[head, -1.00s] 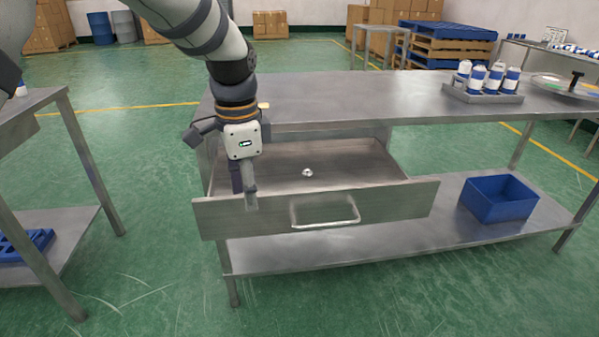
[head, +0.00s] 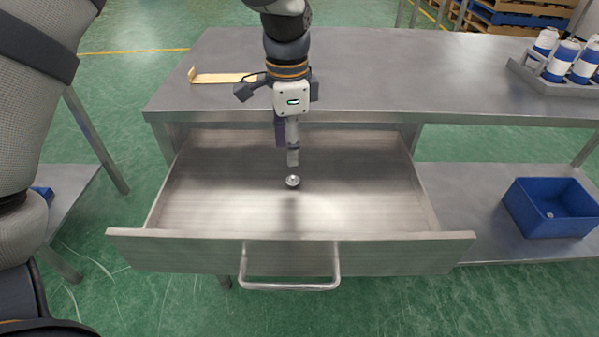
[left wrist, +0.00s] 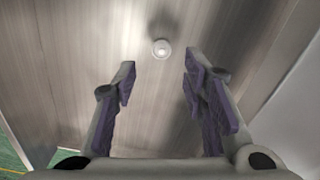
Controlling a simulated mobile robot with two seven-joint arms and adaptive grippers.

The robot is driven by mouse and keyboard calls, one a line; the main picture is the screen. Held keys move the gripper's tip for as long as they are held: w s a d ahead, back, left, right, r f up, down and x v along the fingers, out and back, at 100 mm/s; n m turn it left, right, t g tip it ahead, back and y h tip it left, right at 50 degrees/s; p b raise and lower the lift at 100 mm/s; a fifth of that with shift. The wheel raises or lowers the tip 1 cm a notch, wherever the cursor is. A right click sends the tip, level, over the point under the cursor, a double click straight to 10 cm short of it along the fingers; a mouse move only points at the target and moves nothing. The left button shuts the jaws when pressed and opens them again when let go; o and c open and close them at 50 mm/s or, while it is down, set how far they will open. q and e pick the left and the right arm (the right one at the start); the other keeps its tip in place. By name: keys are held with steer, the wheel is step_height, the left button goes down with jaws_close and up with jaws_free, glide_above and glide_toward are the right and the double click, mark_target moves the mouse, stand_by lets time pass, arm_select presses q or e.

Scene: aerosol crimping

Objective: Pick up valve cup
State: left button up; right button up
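The valve cup (head: 292,182) is a small round silver piece on the floor of the open drawer (head: 390,205). In the left wrist view the valve cup (left wrist: 161,48) lies ahead of the fingertips, between their lines, and is not touched. My left gripper (head: 291,160) points down into the drawer, just behind and above the valve cup. In the left wrist view my left gripper (left wrist: 158,78) is open and empty, with purple pads on its fingers. My right gripper is not in view.
The drawer's front panel and handle (head: 290,285) face me. The steel table top (head: 400,75) overhangs the drawer's back. A wooden strip (head: 225,78) lies on it, and a rack of bottles (head: 560,80) stands right. A blue bin (head: 552,228) sits on the lower shelf.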

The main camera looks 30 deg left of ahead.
mark_target(292, 177)
arm_select(q)
steer(key=f, duration=0.8)
steer(key=shift+w+b, duration=0.2)
steer(key=shift+b, duration=0.1)
steer(key=c, duration=0.6)
